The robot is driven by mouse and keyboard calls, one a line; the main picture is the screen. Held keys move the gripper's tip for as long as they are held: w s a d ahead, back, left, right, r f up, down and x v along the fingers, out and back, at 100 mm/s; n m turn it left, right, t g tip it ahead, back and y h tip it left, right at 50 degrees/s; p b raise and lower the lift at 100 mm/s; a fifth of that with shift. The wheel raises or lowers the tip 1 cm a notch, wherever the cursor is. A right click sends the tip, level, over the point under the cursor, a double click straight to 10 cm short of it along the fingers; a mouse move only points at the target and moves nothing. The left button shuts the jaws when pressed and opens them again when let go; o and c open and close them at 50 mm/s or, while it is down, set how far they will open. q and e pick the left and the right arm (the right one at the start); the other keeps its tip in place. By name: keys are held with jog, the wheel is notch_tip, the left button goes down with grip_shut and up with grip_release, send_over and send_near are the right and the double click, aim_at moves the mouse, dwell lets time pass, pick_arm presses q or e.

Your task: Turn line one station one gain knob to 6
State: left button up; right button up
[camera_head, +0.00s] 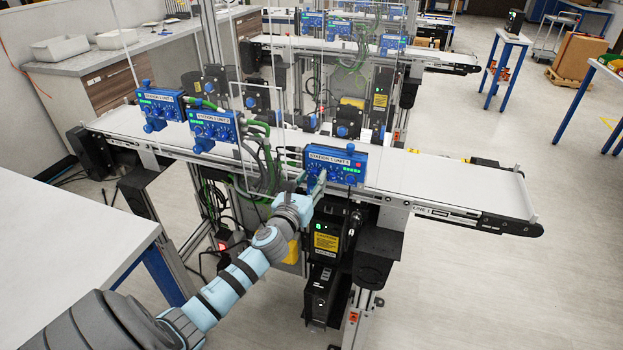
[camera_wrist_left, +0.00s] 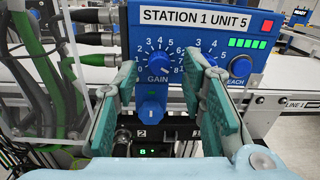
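The blue control box (camera_head: 335,164) is mounted at the front edge of the near conveyor; in the left wrist view its label reads STATION 1 UNIT 5 (camera_wrist_left: 206,20). The blue gain knob (camera_wrist_left: 158,63) sits in a white numbered dial above the word GAIN. Its pointer setting is too small to tell. My left gripper (camera_head: 317,186) is at the front of this box. In the left wrist view its green fingers (camera_wrist_left: 162,70) are open, one on each side of the gain knob, with a visible gap to it. My right gripper is not in view.
A second knob (camera_wrist_left: 240,67), marked EACH as far as visible, is right of the right finger. A lower blue knob (camera_wrist_left: 151,109) is below the gain dial. Two similar boxes (camera_head: 212,124) stand farther left. Green cables (camera_head: 262,150) and a clear panel are close on the left.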

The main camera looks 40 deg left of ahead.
pick_arm(q)
jog(key=shift+w, duration=0.25)
jog(key=shift+a, duration=0.1)
grip_shut()
jog(key=shift+n, duration=0.4)
jog(key=n+b, duration=0.1)
jog(key=n, duration=0.4)
jog(key=shift+n+b, duration=0.3)
jog(key=shift+n, duration=0.1)
jog(key=n+b, duration=0.1)
jog(key=n, duration=0.4)
jog(key=shift+n, duration=0.3)
